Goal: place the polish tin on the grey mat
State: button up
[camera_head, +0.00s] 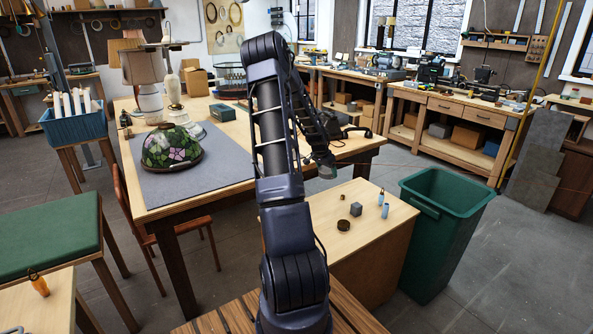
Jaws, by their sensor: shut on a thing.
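The grey mat (226,165) lies on the wooden workbench left of my arm, with a stained-glass lampshade (172,147) on its left part. The mat's right part is bare, though my arm hides some of its right edge. My gripper (325,164) points down to the right of the mat, above the near cabinet's far end. It is shut on a small grey-green thing, which looks like the polish tin (327,173). The tin is small in the picture and partly covered by the fingers.
The low cabinet (388,238) bears a dark round piece (343,225), a grey cube (356,209) and small blue and orange items. A green bin (446,205) stands to its right. A white lamp base (150,103) and a black telephone (345,128) stand on the workbench.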

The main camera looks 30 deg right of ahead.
jog(key=shift+w+r, duration=0.1)
jog(key=shift+r, duration=0.1)
jog(key=w+a+r+n+t+y, duration=0.1)
jog(key=w+a+r+n, duration=0.2)
jog(key=w+a, duration=0.9)
jog(key=w+a+r+n+t, duration=0.1)
jog(key=w+a+r+n, duration=0.25)
jog(key=w+a, duration=0.9)
jog(key=w+a+r+n+y, duration=0.1)
jog(key=w+a+r+n, duration=0.15)
jog(key=a, duration=0.95)
jog(key=w+a+r+n+t, duration=0.1)
jog(key=w+a+r, duration=0.3)
jog(key=a, duration=0.8)
jog(key=w+a+r+n+y, duration=0.1)
jog(key=w+a+r+n, duration=0.15)
jog(key=a, duration=0.95)
jog(key=shift+m+t, duration=0.3)
jog(key=shift+m, duration=0.15)
jog(key=f, duration=1.3)
jog(key=w+f, duration=0.1)
jog(key=f, duration=0.5)
jog(key=shift+f, duration=0.25)
jog(key=shift+f, duration=0.15)
jog(key=o, duration=1.1)
jog(key=shift+c, duration=0.2)
